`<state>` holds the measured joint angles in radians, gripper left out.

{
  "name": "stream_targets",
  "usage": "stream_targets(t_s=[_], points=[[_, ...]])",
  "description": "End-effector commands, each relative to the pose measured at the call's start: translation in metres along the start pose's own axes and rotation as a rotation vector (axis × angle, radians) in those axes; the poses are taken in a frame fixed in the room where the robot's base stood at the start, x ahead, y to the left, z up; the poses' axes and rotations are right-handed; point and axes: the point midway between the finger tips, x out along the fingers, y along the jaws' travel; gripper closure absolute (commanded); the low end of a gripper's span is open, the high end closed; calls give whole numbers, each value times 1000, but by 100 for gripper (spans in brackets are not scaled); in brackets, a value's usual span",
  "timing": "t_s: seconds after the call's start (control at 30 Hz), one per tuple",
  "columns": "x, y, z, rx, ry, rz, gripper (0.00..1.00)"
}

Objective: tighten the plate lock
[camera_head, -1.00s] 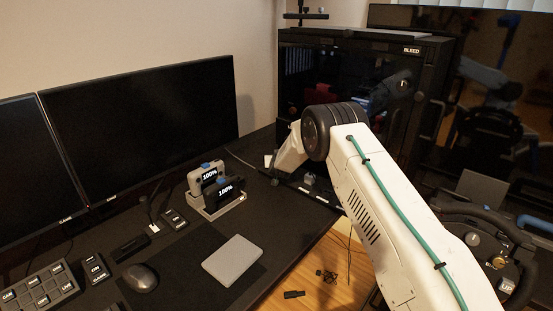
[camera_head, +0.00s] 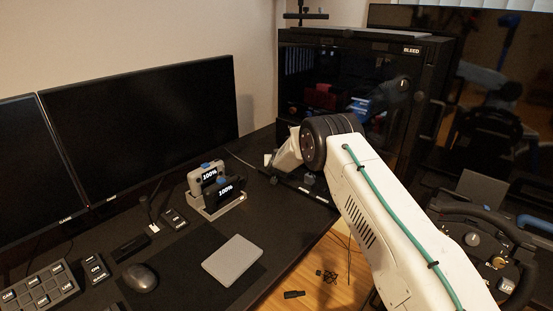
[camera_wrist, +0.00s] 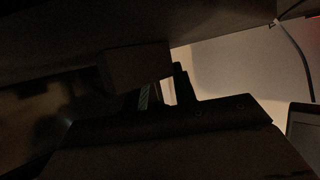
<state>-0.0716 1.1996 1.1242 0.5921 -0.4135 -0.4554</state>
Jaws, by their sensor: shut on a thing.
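My gripper (camera_wrist: 176,88) is a dark shape in the wrist view, with narrow fingers rising from a dark bar. It is shut on a small dark part that I take to be the plate lock, beside a dark block (camera_wrist: 136,68) under a dark overhanging surface. The picture is too dark to tell the lock's exact shape or how it is turned. In the head view, my white arm reaches to the desk's back right corner, in front of the black cabinet, and its wrist hides the fingertips and the lock.
The black cabinet (camera_head: 430,75) with a glossy front stands behind my arm. A racing wheel (camera_head: 480,215) stands at the right.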

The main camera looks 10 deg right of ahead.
Motion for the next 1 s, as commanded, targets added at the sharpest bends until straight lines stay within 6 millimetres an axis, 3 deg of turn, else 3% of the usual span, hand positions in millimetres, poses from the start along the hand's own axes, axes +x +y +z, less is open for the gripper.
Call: stream_targets(t_s=[1.0], points=[[2, -9, 0, 221, 1, 533, 96]])
